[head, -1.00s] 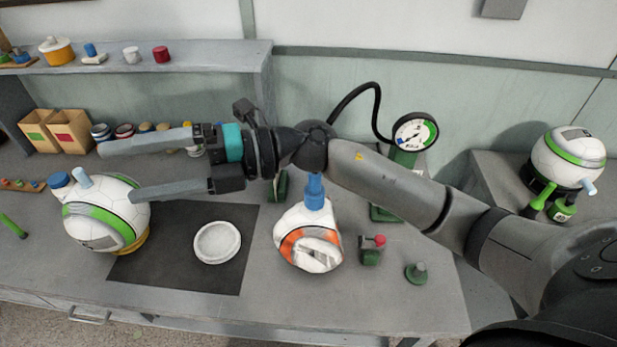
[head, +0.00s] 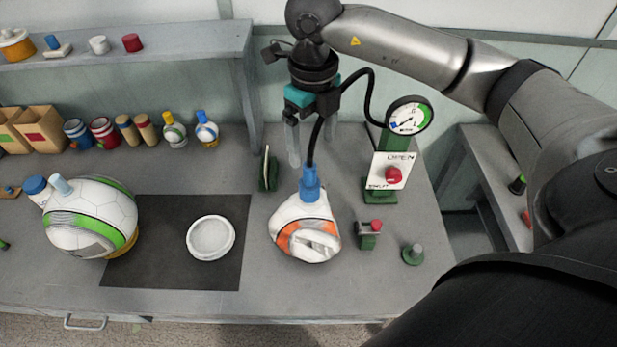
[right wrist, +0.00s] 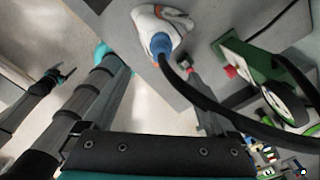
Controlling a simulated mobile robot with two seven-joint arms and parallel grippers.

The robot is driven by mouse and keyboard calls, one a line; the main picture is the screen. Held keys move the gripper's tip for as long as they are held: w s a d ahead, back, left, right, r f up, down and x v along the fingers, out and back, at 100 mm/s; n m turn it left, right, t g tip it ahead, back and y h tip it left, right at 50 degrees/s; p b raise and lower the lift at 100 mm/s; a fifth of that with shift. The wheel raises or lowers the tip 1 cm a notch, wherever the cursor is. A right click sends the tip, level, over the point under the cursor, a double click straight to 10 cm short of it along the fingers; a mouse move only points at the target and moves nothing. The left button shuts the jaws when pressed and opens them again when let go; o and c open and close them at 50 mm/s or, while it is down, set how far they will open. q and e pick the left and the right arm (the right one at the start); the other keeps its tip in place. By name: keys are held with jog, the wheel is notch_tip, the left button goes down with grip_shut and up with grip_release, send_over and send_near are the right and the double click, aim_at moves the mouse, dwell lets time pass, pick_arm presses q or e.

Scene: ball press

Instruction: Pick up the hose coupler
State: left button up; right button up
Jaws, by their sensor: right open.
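The blue hose coupler (head: 311,184) sits on top of the white and orange ball (head: 293,216), with a black hose rising from it. My right gripper (head: 311,152) is open, fingers pointing down, just above the coupler in the head view. The hose passes between or behind the fingers; I cannot tell which. In the right wrist view the coupler (right wrist: 160,44) is beyond the open fingers, and the hose runs from it to the lower right. My left gripper is outside the head view; a dark arm at the left of the wrist view is too small to read.
A gauge (head: 409,116) on a green stand with a red knob (head: 393,175) is right of the gripper. A small red-topped block (head: 369,235) and green peg (head: 413,254) stand right of the ball. A white ring (head: 211,238) lies on a dark mat (head: 160,270). A shelf (head: 190,45) is at back left.

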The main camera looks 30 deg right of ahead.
aim_at(312, 168)
notch_tip(312, 168, down, 7)
jog(key=shift+r+p, duration=0.1)
jog(key=shift+p, duration=0.25)
jog(key=f, duration=0.2)
jog(key=w+f+p, duration=0.1)
jog(key=f, duration=0.1)
jog(key=shift+f, duration=0.7)
grip_shut()
jog(key=shift+r, duration=0.1)
